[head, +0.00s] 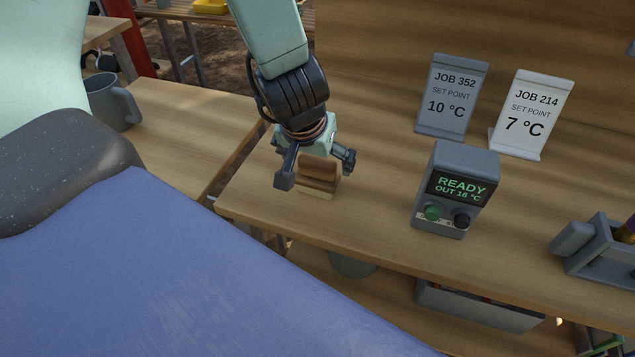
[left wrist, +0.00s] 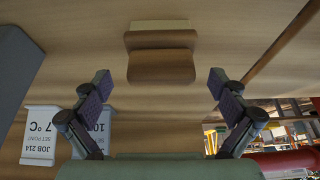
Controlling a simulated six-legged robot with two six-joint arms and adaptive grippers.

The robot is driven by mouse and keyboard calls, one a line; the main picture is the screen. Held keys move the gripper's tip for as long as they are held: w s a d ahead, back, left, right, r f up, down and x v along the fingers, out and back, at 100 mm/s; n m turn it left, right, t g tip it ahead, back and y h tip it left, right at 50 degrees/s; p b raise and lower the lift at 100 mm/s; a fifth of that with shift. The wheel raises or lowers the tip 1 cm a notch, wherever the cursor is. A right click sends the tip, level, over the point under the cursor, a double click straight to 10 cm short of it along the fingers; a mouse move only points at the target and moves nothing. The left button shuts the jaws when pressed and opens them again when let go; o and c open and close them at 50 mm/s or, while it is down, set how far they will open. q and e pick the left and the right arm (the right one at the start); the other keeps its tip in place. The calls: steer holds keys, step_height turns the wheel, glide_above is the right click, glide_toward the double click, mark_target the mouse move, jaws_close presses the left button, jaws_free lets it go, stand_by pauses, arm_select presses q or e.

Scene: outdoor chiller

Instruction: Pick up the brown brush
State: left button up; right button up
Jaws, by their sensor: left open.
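The brown brush (head: 319,177) has a brown wooden top and a pale lower edge. It rests on the wooden table near its left end. In the left wrist view the brush (left wrist: 161,65) lies ahead of the fingertips, centred between them. My left gripper (head: 315,168) points down over the brush with its fingers spread on either side. In the left wrist view the left gripper (left wrist: 160,83) is open and empty, and clear space shows between each finger and the brush. The gripper hides part of the brush's top in the head view. My right gripper is not in view.
A grey control box (head: 455,190) reading READY stands right of the brush. Behind it are two job signs, JOB 352 (head: 452,95) and JOB 214 (head: 530,115). A grey holder (head: 600,258) is at far right. A grey mug (head: 112,102) stands on the left table.

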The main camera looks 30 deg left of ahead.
arm_select(q)
steer(key=shift+w+a+f, duration=0.35)
steer(key=shift+w+f, duration=0.15)
steer(key=shift+w, duration=0.05)
steer(key=shift+s+d+r, duration=0.3)
steer(key=shift+s, duration=0.05)
steer(key=c, duration=0.4)
steer(key=shift+w+a+f, duration=0.2)
steer(key=shift+w, duration=0.05)
steer(key=c, duration=0.5)
steer(key=shift+s+d+r, duration=0.1)
steer(key=c, duration=0.4)
